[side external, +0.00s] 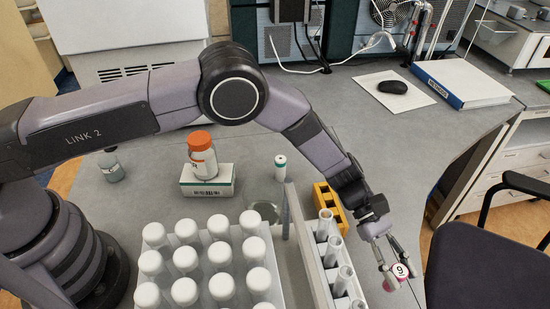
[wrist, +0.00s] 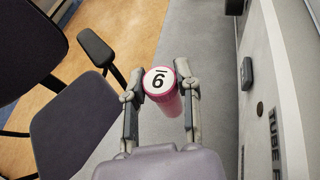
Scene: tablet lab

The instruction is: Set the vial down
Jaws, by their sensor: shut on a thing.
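The vial (side external: 401,270) is pink with a white top marked with an underlined 9. It also shows in the wrist view (wrist: 168,106), where its top faces the camera and the number appears upside down. My gripper (side external: 394,276) is shut on the vial, with one finger on each side of it just below the top. In the wrist view my gripper (wrist: 160,90) has the grey bench (wrist: 214,70) below and to its right. The vial's lower end is hidden, so I cannot tell whether it touches the bench.
A white rack (side external: 312,262) with several tubes and a yellow block (side external: 330,205) stand left of my gripper. Several white-capped tubes (side external: 219,257) stand further left. A dark chair (side external: 470,265) is beyond the bench's right edge. Bare bench lies behind my gripper.

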